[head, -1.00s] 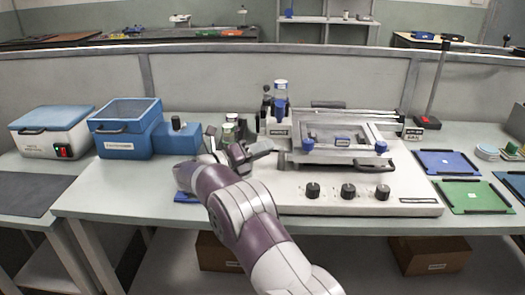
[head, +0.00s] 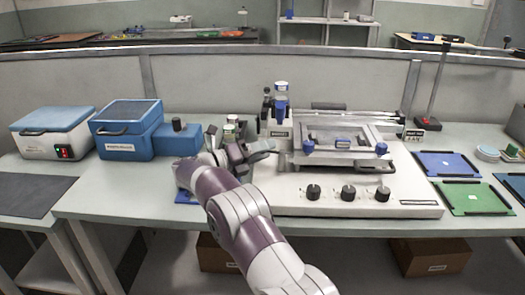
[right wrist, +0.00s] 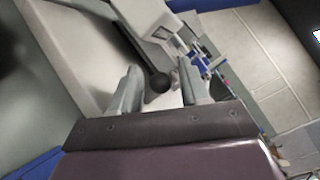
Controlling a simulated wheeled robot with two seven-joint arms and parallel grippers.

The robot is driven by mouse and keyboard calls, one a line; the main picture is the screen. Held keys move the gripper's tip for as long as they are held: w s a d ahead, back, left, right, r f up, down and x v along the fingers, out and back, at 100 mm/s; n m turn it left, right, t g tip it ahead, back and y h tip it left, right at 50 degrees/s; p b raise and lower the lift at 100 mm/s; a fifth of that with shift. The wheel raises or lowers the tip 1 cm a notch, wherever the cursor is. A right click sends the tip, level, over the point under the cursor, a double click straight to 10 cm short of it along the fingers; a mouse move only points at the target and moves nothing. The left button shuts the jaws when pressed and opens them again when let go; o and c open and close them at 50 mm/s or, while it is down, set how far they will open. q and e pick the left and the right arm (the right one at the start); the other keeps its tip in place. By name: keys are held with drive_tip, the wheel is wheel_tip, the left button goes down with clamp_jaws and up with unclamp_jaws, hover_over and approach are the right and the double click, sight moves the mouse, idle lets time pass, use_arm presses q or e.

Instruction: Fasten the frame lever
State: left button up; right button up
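The press machine (head: 270,195) stands on the bench, its frame (head: 342,157) lying flat with a blue knob at each front corner. My right gripper (head: 241,147) is at the machine's left side. In the right wrist view, my right gripper (right wrist: 160,84) is open, its two grey fingers apart. A lever with a dark rod and black ball knob (right wrist: 159,82) shows between the fingertips, with space visible on both sides. Whether it is the frame lever, and its depth between the fingers, I cannot tell. In the head view my gripper hides much of that area. My left gripper is not in view.
A blue box (head: 125,143) and a white box with a blue lid (head: 52,130) stand to the left. A blue tray (head: 447,153) and a green tray (head: 474,210) lie to the right. Bottles and posts stand behind my right gripper.

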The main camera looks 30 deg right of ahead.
drive_tip(key=a+p, duration=0.1)
drive_tip(key=a, duration=1.1)
drive_tip(key=shift+s+a, duration=0.15)
drive_tip(key=shift+a, duration=0.2)
